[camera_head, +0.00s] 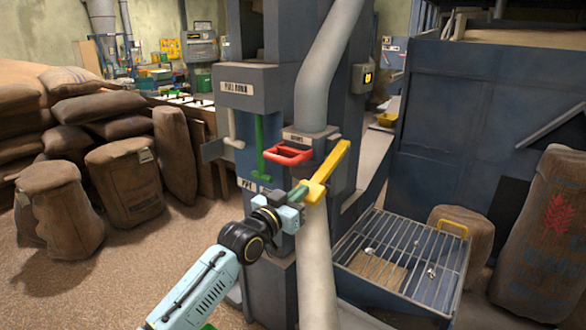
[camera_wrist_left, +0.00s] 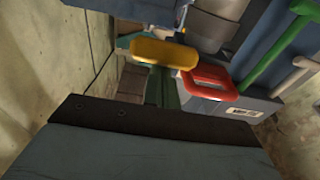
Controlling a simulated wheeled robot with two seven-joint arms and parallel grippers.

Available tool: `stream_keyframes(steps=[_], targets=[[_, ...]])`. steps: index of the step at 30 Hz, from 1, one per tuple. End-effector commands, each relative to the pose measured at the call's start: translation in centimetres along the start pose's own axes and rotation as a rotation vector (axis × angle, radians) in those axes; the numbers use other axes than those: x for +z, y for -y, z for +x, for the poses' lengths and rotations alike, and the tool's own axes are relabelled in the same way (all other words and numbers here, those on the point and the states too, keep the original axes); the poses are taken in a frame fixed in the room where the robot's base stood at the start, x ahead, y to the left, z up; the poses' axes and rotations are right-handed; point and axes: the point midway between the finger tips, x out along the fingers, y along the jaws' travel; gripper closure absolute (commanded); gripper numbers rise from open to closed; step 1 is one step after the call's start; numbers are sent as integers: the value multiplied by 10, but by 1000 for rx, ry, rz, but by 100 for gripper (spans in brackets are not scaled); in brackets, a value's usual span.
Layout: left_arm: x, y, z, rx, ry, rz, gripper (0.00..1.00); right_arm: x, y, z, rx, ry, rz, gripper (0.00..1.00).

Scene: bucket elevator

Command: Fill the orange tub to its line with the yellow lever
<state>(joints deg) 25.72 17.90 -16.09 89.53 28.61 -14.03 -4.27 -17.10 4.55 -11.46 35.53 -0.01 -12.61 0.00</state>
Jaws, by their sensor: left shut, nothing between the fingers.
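The yellow lever (camera_head: 329,172) slants out from the grey elevator housing, with a thick block at its lower near end. My left gripper (camera_head: 300,191) is shut and empty. Its fingertips are right beside the lever's end block; I cannot tell whether they touch it. In the left wrist view the lever's yellow end (camera_wrist_left: 165,52) lies just beyond the greenish fingers (camera_wrist_left: 165,88). I do not see the orange tub in either view. My right gripper is not in view.
A red handle (camera_head: 287,154) and a green lever (camera_head: 260,150) are close to my left gripper, with a pale lever (camera_head: 233,132) farther left. A grey pipe (camera_head: 325,75) rises behind. A barred grate (camera_head: 405,255) is at right. Sacks (camera_head: 125,180) stand at left beside open floor.

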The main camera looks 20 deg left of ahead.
Motion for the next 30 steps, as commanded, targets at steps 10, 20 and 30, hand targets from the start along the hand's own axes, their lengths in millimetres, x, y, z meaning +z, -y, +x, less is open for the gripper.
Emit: stream_keyframes(steps=[10,20,30], targets=[[14,-1,-2,1,33,-3,100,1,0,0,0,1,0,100],[15,-2,-3,3,34,-3,100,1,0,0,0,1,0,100],[15,-2,-2,3,34,-4,100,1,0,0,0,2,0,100]])
